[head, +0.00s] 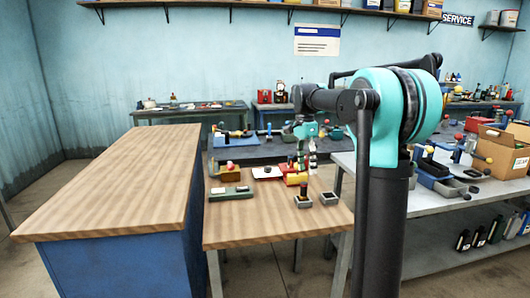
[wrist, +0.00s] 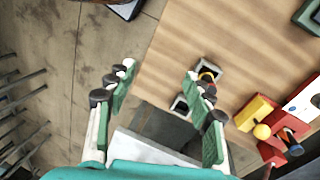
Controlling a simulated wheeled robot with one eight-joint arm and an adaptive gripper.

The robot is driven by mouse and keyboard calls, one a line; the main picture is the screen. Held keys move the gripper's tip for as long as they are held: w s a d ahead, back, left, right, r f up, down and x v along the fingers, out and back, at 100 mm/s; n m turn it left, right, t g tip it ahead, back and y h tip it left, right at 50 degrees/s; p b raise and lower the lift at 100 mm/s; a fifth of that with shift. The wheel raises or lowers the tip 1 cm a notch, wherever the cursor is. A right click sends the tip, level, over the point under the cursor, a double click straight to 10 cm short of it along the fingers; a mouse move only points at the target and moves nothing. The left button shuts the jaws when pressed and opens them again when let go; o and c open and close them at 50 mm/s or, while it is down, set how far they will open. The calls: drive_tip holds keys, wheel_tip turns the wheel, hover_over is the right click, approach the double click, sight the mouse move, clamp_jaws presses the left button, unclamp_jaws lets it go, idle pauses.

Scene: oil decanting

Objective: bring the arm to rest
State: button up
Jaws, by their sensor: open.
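My gripper shows in the wrist view (wrist: 160,74) with its two green-padded fingers wide apart and nothing between them. In the head view my gripper (head: 309,157) hangs from my bent arm over the far part of the small wooden table (head: 270,232). Two small square dark holders stand on this table; the left one (head: 303,202) has a dark upright bottle-like thing (head: 303,189) in it. The right holder (head: 330,199) looks empty. In the wrist view both holders show beside the right finger, which partly covers them.
A red and yellow device (head: 296,179), a white tray (head: 267,173) and a green-grey box (head: 231,194) are on the small table. A wide wooden-topped blue bench (head: 115,185) stands left, with its top clear. A grey bench (head: 440,203) with tools and a cardboard box (head: 502,152) stands right.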

drive_tip(key=s+d+f+n+t, duration=0.2)
drive_tip(key=s+f+n, duration=0.4)
drive_tip(key=s+f, duration=0.7)
drive_tip(key=s+d+f+n+t, duration=0.2)
drive_tip(key=s+f+n+t, duration=0.2)
drive_tip(key=s+f+n, duration=0.3)
drive_tip(key=s+f, duration=0.5)
drive_tip(key=s, duration=0.2)
drive_tip(key=shift+f+y, duration=0.35)
drive_tip(key=shift+y, duration=0.05)
